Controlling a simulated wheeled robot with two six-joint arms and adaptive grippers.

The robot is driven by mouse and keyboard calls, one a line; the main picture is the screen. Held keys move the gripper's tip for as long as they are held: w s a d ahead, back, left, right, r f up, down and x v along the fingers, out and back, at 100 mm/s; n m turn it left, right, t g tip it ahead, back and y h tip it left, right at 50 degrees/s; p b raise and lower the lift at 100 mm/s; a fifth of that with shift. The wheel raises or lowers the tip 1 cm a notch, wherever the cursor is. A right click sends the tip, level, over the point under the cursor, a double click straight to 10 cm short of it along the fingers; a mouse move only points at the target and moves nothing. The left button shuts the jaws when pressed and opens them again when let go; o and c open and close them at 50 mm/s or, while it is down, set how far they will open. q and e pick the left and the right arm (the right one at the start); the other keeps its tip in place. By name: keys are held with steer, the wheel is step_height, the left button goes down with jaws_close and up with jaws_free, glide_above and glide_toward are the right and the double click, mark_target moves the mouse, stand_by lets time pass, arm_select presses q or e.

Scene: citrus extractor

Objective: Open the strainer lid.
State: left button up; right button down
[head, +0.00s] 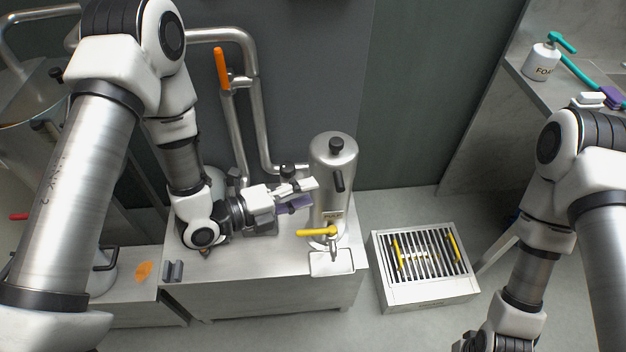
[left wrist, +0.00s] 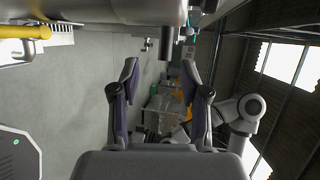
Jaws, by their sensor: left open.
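An upright steel cylinder (head: 322,165) with a black knob (head: 336,145) on its top and a black handle (head: 340,181) on its front stands on a steel bench. I take its domed top as the strainer lid; it looks closed, and no gap shows. My left gripper (head: 312,193) is open beside the cylinder's left side, below the top. In the left wrist view my two fingers (left wrist: 162,75) are apart with nothing between them. A steel body fills the top edge of that view. My right gripper is outside the head view; only its arm shows at the right.
A yellow lever (head: 315,233) sits low in front of the cylinder, over a small tray (head: 332,263). Steel pipes with an orange handle (head: 221,68) rise behind. A floor grate box (head: 430,293) stands to the right. A foam bottle (head: 541,63) is on the far-right counter.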

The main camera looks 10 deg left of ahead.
mark_target(341, 179)
arm_select(q)
steer(key=shift+w+d+r, duration=0.15)
steer(key=shift+d+r, duration=0.05)
steer(key=shift+d, duration=0.3)
steer(key=shift+w+d+r, duration=0.15)
steer(key=shift+d, duration=0.35)
steer(key=x, duration=0.4)
steer(key=p+x, duration=0.1)
steer(key=x, duration=0.1)
steer(key=shift+w+f, duration=0.2)
steer(key=shift+w, duration=0.25)
steer(key=shift+d, duration=0.2)
steer(key=shift+a, duration=0.15)
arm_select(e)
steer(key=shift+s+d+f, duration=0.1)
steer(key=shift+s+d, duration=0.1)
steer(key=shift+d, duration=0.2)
arm_select(q)
jaws_close()
